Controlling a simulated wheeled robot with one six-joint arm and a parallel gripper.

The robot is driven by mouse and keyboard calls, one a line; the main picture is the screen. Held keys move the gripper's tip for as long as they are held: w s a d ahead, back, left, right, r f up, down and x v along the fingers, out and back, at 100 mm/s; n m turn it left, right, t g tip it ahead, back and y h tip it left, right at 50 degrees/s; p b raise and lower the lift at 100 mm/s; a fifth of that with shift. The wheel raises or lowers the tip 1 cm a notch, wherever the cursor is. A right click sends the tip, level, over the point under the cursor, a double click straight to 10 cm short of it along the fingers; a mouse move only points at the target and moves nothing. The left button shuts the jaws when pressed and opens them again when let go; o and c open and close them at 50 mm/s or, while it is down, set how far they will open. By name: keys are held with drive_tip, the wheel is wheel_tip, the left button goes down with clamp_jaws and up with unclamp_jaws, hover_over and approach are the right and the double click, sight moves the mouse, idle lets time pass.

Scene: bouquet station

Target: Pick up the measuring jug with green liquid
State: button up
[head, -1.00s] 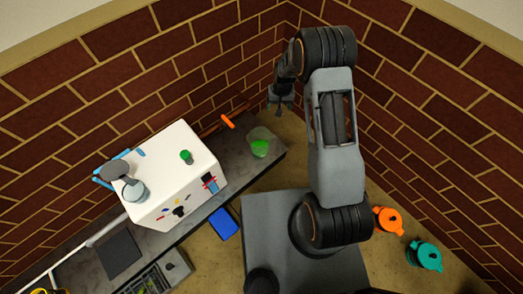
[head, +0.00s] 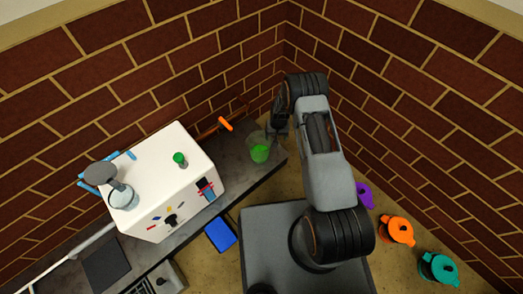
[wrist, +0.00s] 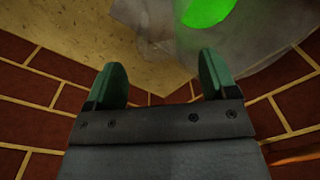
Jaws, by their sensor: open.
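The measuring jug (head: 259,148) is clear with bright green liquid in it. It stands near the right end of the grey counter. In the wrist view part of the jug (wrist: 207,12) shows at the top edge, its green liquid ahead of and slightly right of the fingers. My gripper (head: 272,137) is close beside the jug, on its upper right side in the head view. In the wrist view its two green fingers (wrist: 162,83) are apart with nothing between them. Whether a finger touches the jug cannot be told.
A white box (head: 157,195) with stickers stands left of the jug, with a small green-capped item (head: 180,159) on top. An orange-handled tool (head: 225,124) lies behind. Brick walls close in behind the counter. Purple, orange (head: 397,230) and teal (head: 438,268) items sit at right.

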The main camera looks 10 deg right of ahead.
wheel_tip(320, 180, down, 5)
drive_tip(key=b, duration=0.2)
drive_tip(key=shift+s+d+f+b, duration=0.1)
drive_tip(key=shift+s+f+b, duration=0.1)
drive_tip(key=shift+b, duration=0.15)
drive_tip(key=shift+c, duration=0.3)
drive_tip(key=shift+w, duration=0.1)
drive_tip(key=c, duration=1.2)
